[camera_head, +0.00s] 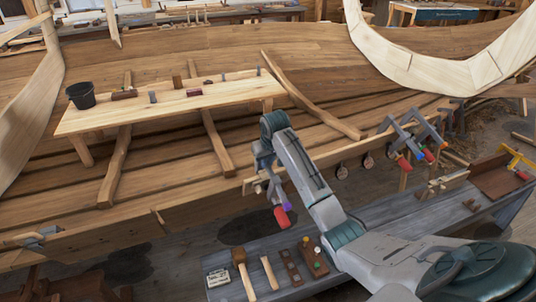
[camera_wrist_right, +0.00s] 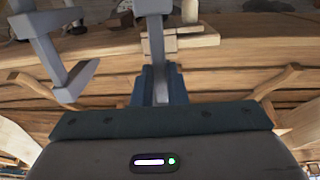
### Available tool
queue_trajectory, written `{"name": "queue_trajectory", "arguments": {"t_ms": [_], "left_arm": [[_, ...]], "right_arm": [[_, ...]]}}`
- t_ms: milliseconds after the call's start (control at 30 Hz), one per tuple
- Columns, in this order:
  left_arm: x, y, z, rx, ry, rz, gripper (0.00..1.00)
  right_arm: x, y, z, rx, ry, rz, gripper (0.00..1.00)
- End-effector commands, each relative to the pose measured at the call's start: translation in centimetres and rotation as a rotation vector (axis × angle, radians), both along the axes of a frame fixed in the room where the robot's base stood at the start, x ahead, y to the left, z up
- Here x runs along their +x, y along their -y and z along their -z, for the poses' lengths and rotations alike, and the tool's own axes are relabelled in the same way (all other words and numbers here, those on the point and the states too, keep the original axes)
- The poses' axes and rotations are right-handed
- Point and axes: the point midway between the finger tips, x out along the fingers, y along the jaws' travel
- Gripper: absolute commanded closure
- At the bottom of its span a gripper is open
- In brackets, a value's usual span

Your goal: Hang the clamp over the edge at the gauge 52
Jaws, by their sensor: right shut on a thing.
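My right gripper (camera_head: 266,150) is shut on a grey clamp (camera_head: 271,181) with a red handle and a purple collar. The clamp hangs handle down at the near plank edge (camera_head: 318,158), left of the gauges. I cannot tell whether the clamp touches the plank. My left gripper is out of view.
Several clamps (camera_head: 406,142) hang on the edge at the right. A plank table (camera_head: 150,112) with a black bucket (camera_head: 81,96) stands inside the hull.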

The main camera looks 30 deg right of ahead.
Motion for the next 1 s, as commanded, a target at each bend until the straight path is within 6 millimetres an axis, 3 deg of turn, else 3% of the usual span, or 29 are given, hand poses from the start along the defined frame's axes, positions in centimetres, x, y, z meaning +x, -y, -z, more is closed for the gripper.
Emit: {"name": "queue_trajectory", "arguments": {"t_ms": [433, 1000], "left_arm": [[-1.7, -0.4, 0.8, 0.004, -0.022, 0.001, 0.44], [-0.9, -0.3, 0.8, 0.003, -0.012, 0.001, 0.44]], "right_arm": [[0.4, 0.5, 3.1, -0.001, 0.001, 0.003, 1.00], [0.4, 0.5, 3.5, -0.001, 0.002, 0.002, 1.00]]}}
